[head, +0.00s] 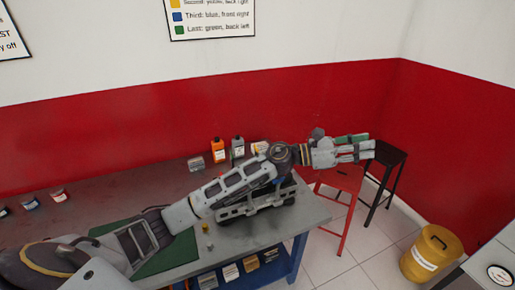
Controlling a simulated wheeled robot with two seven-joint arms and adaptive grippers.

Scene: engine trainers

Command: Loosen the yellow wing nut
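My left arm stretches across the workbench from the lower left. My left gripper (362,150) points right, past the bench's right end. Its fingers lie close together, and I cannot tell whether they are open or shut; I see nothing held between them. A grey engine trainer (232,212) stands on the bench under my forearm, which hides much of it. I cannot make out the yellow wing nut; the trainer's back right is hidden behind my arm. A small yellowish piece (205,228) lies on the bench left of the trainer. My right gripper is not in view.
An orange bottle (217,150) and a grey bottle (238,147) stand at the bench's back. A red stool (342,180) and a black stool (390,155) stand to the right. A yellow bin (430,255) is on the floor. A wall sign (210,18) lists a colour order.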

